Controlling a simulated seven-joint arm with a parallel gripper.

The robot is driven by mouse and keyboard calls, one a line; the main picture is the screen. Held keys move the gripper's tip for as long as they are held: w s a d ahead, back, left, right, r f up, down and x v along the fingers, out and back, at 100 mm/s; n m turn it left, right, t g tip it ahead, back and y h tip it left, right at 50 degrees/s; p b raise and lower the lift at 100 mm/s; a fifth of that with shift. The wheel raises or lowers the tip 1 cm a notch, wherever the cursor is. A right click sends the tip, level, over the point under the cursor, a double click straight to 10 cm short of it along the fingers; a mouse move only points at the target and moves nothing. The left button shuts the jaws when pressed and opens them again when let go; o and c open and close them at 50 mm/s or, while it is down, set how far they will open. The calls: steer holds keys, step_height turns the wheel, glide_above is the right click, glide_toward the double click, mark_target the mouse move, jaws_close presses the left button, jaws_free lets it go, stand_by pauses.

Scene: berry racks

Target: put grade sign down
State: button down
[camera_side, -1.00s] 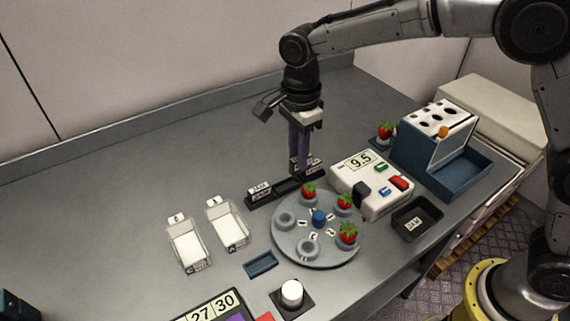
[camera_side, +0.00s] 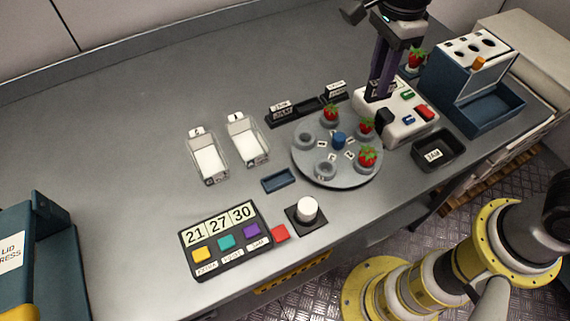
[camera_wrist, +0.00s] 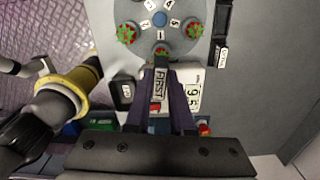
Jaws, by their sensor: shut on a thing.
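My gripper (camera_side: 381,94) is above the white scale box in the side view, pointing down. In the wrist view its purple fingers (camera_wrist: 170,98) are shut on a grade sign reading FIRST (camera_wrist: 158,86). The sign is held clear of the dark sign rack (camera_side: 307,107). The rack keeps one sign at its left end (camera_side: 281,107) and another at its right end (camera_side: 336,89), with a bare stretch between. Two clear trays (camera_side: 208,160) (camera_side: 247,140) with white pads and small tags stand left of the rack.
The round grey turntable (camera_side: 307,168) carries several strawberries. The white scale box (camera_side: 407,124), a black bin (camera_side: 440,150) and a blue sorter (camera_side: 450,85) stand right. A button panel (camera_side: 224,240) and white knob (camera_side: 307,208) are in front. The back-left table is clear.

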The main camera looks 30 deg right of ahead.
steer(key=s+a+n, duration=0.1)
steer(key=s+a, duration=0.9)
glide_toward(275, 183)
steer(key=shift+s+d+f+n, duration=0.25)
steer(key=shift+n, duration=0.05)
steer(key=shift+w+a+f, duration=0.15)
steer(key=shift+f, duration=0.85)
steer(key=shift+w+a+f, duration=0.1)
steer(key=shift+f, duration=0.9)
steer(key=shift+f, duration=0.15)
steer(key=c, duration=0.8)
jaws_free()
